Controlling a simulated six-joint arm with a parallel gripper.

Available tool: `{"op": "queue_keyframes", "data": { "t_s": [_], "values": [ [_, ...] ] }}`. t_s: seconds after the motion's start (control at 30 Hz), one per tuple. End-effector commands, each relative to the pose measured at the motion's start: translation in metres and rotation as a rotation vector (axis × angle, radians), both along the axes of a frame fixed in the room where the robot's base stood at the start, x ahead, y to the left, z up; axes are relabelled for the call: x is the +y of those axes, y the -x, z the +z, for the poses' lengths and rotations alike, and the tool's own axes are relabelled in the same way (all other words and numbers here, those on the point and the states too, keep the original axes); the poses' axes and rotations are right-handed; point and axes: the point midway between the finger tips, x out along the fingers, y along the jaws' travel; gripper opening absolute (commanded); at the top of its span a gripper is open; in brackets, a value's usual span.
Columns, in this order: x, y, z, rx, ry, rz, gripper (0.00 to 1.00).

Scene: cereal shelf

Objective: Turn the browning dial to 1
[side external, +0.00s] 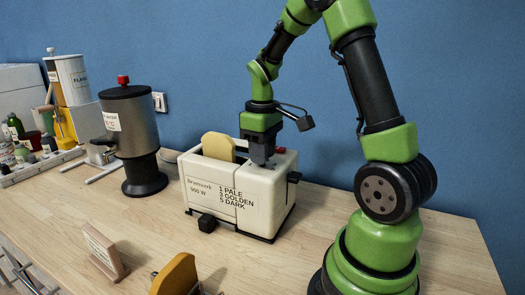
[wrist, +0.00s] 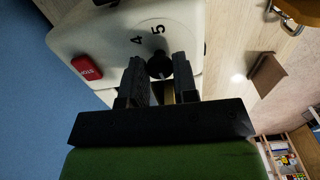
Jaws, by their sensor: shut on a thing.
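The cream toaster (side external: 262,208) stands on the wooden counter, its front lettered "1 PALE, 3 GOLDEN, 5 DARK". In the wrist view the browning dial's dark knob (wrist: 158,66) sits on the toaster top, beside printed numbers 4 and 5; the other numbers and the pointer do not show. My gripper (side external: 262,161) points down onto the toaster top at the right. In the wrist view its fingers are shut on the knob, one on each side. In the side view the fingers hide the dial.
A red STOP button (wrist: 87,68) is near the dial. A bread slice (side external: 218,147) stands in the toaster slot. A steel urn (side external: 132,135) is to the left.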

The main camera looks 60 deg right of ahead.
Motion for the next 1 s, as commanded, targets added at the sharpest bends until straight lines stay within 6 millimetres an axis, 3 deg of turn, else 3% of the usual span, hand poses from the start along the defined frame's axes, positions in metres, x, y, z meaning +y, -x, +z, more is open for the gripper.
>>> {"op": "queue_keyframes", "data": {
  "t_s": [0.63,0.67,0.77,1.0],
  "values": [
    [-0.0001,-0.0005,0.0011,-0.003,0.001,0.054,0.04],
    [-0.0001,-0.0005,0.0011,-0.003,0.001,0.054,0.29],
    [-0.0001,-0.0004,0.0009,-0.003,0.001,0.054,0.52],
    [0.0,-0.0002,0.0005,-0.001,0.001,0.053,0.52]
  ]
}}
